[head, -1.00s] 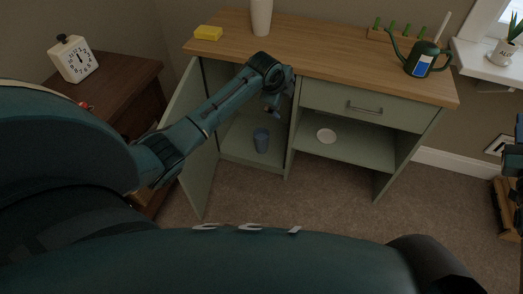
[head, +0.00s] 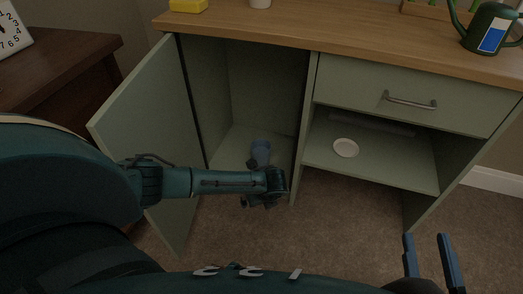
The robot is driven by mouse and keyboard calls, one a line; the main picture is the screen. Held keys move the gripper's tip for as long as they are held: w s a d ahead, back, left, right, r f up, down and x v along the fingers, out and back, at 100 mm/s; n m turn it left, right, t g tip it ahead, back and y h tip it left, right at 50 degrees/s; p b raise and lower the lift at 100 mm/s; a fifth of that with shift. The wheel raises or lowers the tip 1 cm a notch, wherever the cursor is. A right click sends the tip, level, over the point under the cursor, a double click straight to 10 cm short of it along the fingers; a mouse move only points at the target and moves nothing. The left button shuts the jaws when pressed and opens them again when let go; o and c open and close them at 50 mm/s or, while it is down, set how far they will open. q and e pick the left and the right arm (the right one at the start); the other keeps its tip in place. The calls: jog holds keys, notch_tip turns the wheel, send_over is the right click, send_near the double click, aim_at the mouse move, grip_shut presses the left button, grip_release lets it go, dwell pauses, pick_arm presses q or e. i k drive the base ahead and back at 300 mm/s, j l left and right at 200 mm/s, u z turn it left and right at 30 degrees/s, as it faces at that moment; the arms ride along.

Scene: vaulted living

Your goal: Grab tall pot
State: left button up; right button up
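My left gripper (head: 258,199) is in front of the cupboard opening, just below the pot in the picture. Its fingers are not clear, and I cannot tell whether it touches the pot. My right gripper (head: 428,250) is at the lower right, its two blue fingers apart and nothing between them. The bottom of a pale vase (head: 261,3) shows on the counter at the top edge.
The open green cupboard door (head: 150,120) stands to the left, behind my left arm. A white plate (head: 346,148) lies on the right shelf. A green watering can (head: 488,28) and yellow sponge (head: 188,5) are on the wooden counter (head: 350,45).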

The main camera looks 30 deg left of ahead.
aim_at(260, 149)
jog(key=i+j, duration=0.7)
jog(key=i, duration=0.1)
